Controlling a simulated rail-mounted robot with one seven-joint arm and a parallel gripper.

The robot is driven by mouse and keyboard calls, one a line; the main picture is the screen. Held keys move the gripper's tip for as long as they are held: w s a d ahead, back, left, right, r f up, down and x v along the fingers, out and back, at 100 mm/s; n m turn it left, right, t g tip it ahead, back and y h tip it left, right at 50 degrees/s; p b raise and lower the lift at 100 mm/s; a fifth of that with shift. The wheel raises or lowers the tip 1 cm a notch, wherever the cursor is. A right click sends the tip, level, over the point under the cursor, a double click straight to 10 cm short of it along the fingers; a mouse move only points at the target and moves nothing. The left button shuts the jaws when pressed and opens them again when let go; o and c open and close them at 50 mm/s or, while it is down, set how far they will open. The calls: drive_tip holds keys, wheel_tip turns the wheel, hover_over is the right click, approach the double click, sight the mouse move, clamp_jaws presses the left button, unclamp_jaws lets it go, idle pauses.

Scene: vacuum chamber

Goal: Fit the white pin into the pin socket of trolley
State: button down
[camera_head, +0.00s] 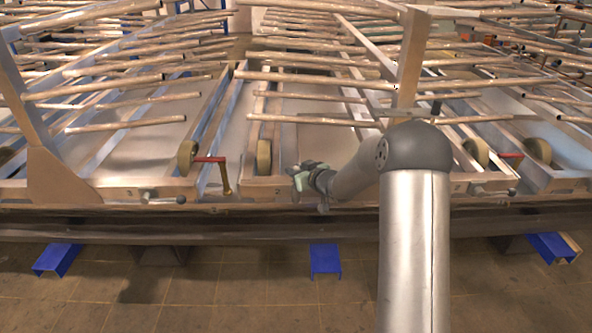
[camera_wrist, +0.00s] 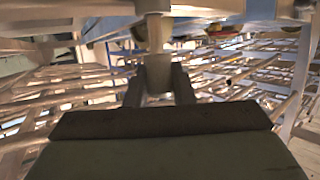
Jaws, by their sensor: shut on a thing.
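In the head view my gripper (camera_head: 302,180) is at the front edge of the middle trolley (camera_head: 268,190), just right of its wheel and low against the front rail. In the wrist view my gripper (camera_wrist: 158,84) has its two dark fingers closed on a pale pin (camera_wrist: 157,72), which I take to be the white pin. The pin points away from the palm, towards a pale metal part (camera_wrist: 157,32) of the trolley. I cannot tell whether they touch. The pin is too small to make out in the head view, and I cannot clearly pick out the socket.
Long metal bars (camera_head: 300,80) stick out above the trolleys. An upright post (camera_head: 411,60) stands right of centre. A red-and-brass crank handle (camera_head: 222,175) is left of my gripper. Blue blocks (camera_head: 325,260) are on the floor below the dark front rail (camera_head: 200,228).

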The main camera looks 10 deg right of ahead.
drive_tip(key=shift+f+b, duration=0.45)
drive_tip(key=shift+f, duration=0.35)
drive_tip(key=shift+f, duration=0.1)
drive_tip(key=shift+f+b, duration=0.55)
drive_tip(key=shift+f, duration=0.1)
drive_tip(key=c, duration=1.2)
unclamp_jaws()
drive_tip(key=shift+o, duration=0.2)
drive_tip(key=p+v, duration=0.2)
drive_tip(key=v, duration=1.5)
drive_tip(key=shift+s+d, duration=0.1)
drive_tip(key=shift+s, duration=0.05)
